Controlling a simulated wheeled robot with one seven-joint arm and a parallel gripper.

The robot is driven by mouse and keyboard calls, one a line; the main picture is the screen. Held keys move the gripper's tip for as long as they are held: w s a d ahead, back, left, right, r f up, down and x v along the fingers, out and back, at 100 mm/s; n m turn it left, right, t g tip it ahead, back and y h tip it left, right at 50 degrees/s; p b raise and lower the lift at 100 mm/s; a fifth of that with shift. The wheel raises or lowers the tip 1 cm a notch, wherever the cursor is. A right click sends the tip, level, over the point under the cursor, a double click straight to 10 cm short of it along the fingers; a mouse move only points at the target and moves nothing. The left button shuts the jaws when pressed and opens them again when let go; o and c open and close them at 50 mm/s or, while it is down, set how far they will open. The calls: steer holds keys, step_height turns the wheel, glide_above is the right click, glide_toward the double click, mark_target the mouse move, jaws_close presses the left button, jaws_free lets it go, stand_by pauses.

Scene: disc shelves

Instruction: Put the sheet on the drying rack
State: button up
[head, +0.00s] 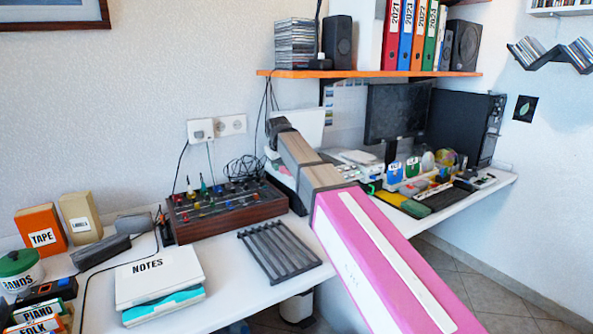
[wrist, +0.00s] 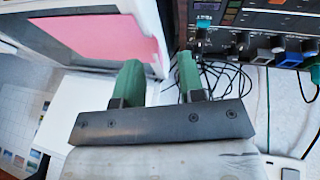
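A pink sheet (wrist: 95,38) lies flat inside a white-framed device (wrist: 28,40) at the upper left of the wrist view. My gripper's two green fingers (wrist: 160,68) are spread apart, with nothing seen held between them. The left finger is close to the device's near corner in the picture; I cannot tell if it touches. In the head view the fingertips are hidden behind my arm. The drying rack (head: 280,251), dark grey with parallel slats, lies empty on the white desk, in front of the mixer and left of my arm.
A wooden-sided mixer (head: 232,211) stands behind the rack; its knobs show in the wrist view (wrist: 245,22). Loose black cables (head: 243,168) lie behind it. A NOTES stack (head: 158,277) is left of the rack. An orange shelf (head: 360,74) hangs above the desk.

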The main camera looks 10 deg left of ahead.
mark_target(281, 168)
steer(key=x, duration=0.4)
steer(key=shift+w+r, duration=0.2)
steer(key=shift+w, duration=0.05)
jaws_close()
